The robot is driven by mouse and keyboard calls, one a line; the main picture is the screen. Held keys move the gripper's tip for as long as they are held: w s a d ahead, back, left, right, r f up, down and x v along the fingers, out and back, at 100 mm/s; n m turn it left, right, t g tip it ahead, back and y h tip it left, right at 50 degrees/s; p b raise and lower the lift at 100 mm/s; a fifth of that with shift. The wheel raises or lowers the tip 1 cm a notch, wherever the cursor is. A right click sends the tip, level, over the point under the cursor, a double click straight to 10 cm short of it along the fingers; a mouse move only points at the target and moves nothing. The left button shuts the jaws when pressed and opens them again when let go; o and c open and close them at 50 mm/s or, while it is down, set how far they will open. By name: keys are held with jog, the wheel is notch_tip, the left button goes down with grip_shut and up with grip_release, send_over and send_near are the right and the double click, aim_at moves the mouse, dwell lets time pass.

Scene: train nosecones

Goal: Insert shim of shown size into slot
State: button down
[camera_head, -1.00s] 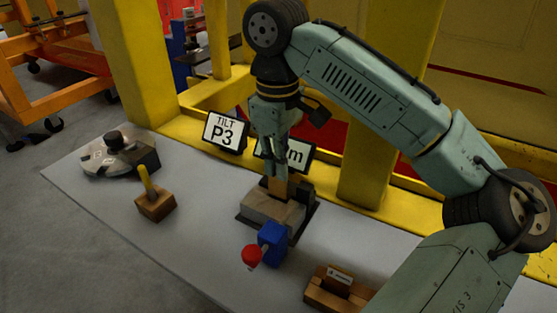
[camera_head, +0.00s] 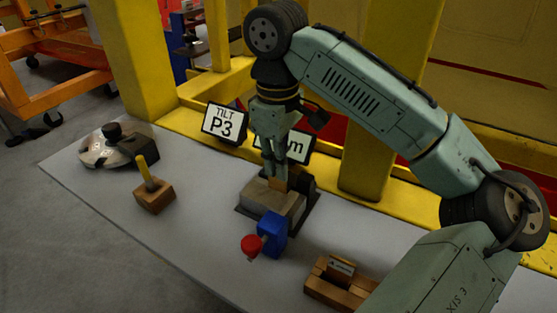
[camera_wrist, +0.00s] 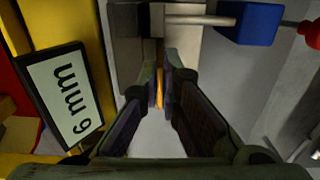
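My gripper (camera_head: 276,176) points down over a grey block fixture (camera_head: 268,204) in the middle of the table. In the wrist view its fingers (camera_wrist: 160,78) are close together on a thin orange-tan shim (camera_wrist: 159,92). The shim (camera_head: 278,184) also shows below the fingertips in the head view, its lower end at the fixture's top. I cannot tell how deep it sits in the slot, which the fingers and shim hide. A sign (camera_wrist: 66,96) beside the fixture shows one digit, 6 or 9, and "mm"; my gripper partly covers it in the head view.
A blue block with a red knob (camera_head: 252,246) stands at the fixture's front. A wooden holder (camera_head: 336,282) is at front right, a wooden block with a yellow handle (camera_head: 153,192) at left, and a round device (camera_head: 108,148) behind it. A "TILT P3" sign (camera_head: 222,123) stands behind.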

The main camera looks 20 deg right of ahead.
jog(key=shift+f+b, duration=0.5)
jog(key=shift+f, duration=0.55)
jog(key=c, duration=1.7)
grip_release()
notch_tip(320, 180, up, 12)
jog(key=shift+a, duration=0.1)
